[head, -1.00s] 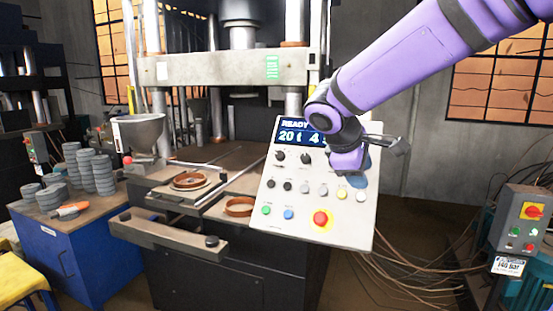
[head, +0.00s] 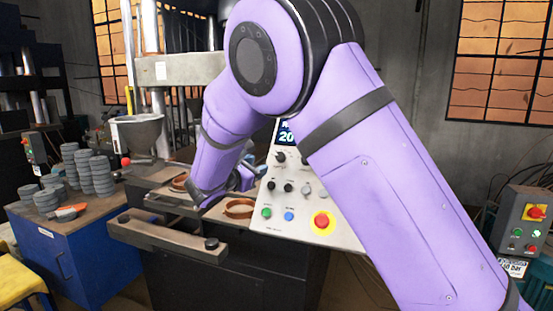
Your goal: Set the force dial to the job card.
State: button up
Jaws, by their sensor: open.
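The control panel (head: 258,222) stands in front of the press, its upper and right parts hidden behind my arm. Its display (head: 286,137) shows a "20" at the left; the rest is covered. Black knobs (head: 281,157) sit below the display, partly covered, and I cannot tell which one is the force dial. I cannot make out a job card. My gripper (head: 257,164) is open, small and partly hidden by my wrist, at the panel's left edge. I cannot tell if it touches the panel.
A red stop button (head: 321,222) sits low on the panel. Left of it are an orange-brown ring (head: 239,208) and a press bar (head: 165,238). Stacked grey discs (head: 96,174) stand on a blue cabinet (head: 60,255). A grey switch box (head: 524,222) stands at right.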

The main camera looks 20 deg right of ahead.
aim_at(279, 156)
jog(key=x, duration=1)
jog(key=shift+w+d, duration=0.1)
jog(key=shift+d, duration=0.05)
jog(key=shift+c, duration=0.2)
jog(key=c, duration=0.6)
